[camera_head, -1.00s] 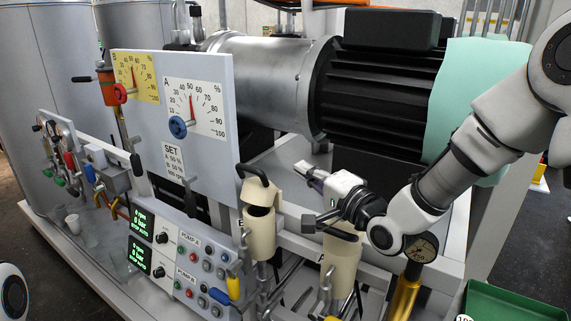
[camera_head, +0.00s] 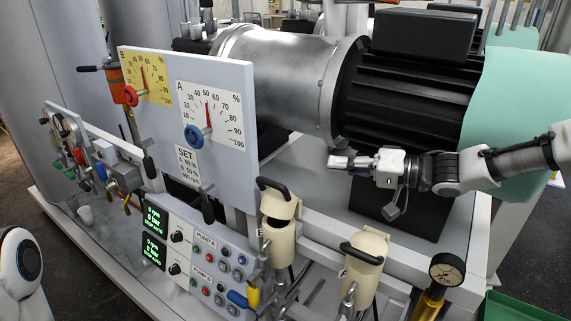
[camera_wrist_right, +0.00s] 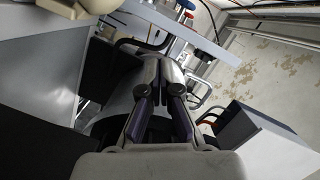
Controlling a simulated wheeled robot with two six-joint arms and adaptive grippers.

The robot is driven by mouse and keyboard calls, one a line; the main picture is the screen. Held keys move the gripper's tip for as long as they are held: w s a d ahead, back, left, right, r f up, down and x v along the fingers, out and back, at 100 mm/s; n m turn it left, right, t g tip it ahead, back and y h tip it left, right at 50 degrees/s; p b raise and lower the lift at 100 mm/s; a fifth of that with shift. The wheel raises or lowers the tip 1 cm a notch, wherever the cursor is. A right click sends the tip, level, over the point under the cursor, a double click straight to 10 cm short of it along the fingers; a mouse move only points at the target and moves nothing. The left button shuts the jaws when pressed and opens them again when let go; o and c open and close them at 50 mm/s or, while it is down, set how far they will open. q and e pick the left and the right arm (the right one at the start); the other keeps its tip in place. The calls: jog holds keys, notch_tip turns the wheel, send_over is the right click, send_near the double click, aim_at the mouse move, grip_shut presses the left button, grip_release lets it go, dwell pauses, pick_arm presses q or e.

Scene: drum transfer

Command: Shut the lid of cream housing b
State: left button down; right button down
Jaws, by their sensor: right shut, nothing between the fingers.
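Cream housing b (camera_head: 280,239) is the left one of two cream cylinders below the motor, with a letter B beside it. Its lid (camera_head: 279,206) stands raised, with a black handle loop at the top and a dark opening showing below. My right gripper (camera_head: 338,162) is shut and empty, above and to the right of this housing, in front of the motor. In the right wrist view its fingers (camera_wrist_right: 160,92) are together with nothing between them. My left gripper is out of view; only part of my left arm shows at the lower left.
The second cream housing (camera_head: 362,275), with a black handle on top, stands to the right. The white gauge panel (camera_head: 220,150) rises left of housing b, with the pump control panel (camera_head: 205,262) below. A round pressure gauge (camera_head: 447,269) stands at the lower right.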

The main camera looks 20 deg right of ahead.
aim_at(274, 204)
jog(key=x, duration=0.9)
jog(key=shift+w+f, duration=0.15)
jog(key=shift+f, duration=0.15)
jog(key=a, duration=0.1)
jog(key=s+a, duration=0.1)
jog(key=a+f, duration=0.1)
jog(key=shift+s+f+p, duration=0.1)
jog(key=shift+s+p, duration=0.2)
jog(key=shift+s, duration=0.05)
jog(key=shift+s+a+f, duration=0.15)
jog(key=shift+s+a, duration=0.05)
jog(key=shift+a, duration=0.05)
jog(key=shift+f, duration=0.15)
jog(key=shift+w, duration=0.1)
jog(key=shift+a, duration=0.1)
jog(key=shift+s+a+f+n+h+b, duration=0.3)
jog(key=shift+s+a+f+n+b, duration=0.4)
jog(key=shift+n, duration=0.25)
jog(key=shift+s+a+f+n+h+b, duration=0.3)
jog(key=shift+s+a+f+n+b, duration=0.2)
jog(key=shift+a+f+n+b, duration=0.35)
jog(key=shift+s+a+f, duration=0.2)
jog(key=shift+s+f, duration=0.1)
jog(key=shift+f, duration=0.2)
